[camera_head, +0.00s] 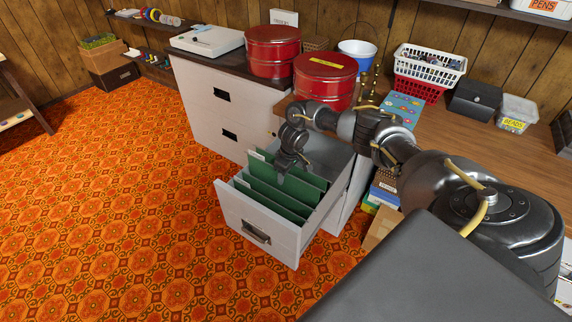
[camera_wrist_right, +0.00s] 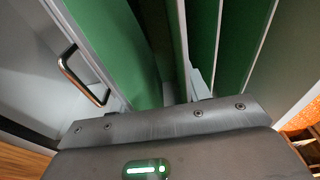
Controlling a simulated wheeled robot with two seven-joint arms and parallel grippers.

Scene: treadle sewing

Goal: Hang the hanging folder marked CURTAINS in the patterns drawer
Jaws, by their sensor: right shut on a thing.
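A drawer (camera_head: 246,212) of the pale filing cabinet is pulled out, with several green hanging folders (camera_head: 262,193) in it. My right gripper (camera_head: 281,179) points down into the drawer, shut at the top edge of the rearmost green folder (camera_head: 312,181). In the right wrist view a green folder (camera_wrist_right: 125,45) rises just ahead of the gripper (camera_wrist_right: 158,103); its fingertips are hidden. The folder's tabs are too small to read, so I cannot tell which is CURTAINS. I cannot tell whether the held folder rests on the drawer's rails. My left gripper is not in view.
Coloured boxes (camera_head: 382,191) stand right of the cabinet. The patterned floor (camera_head: 120,220) left of the drawer is clear.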

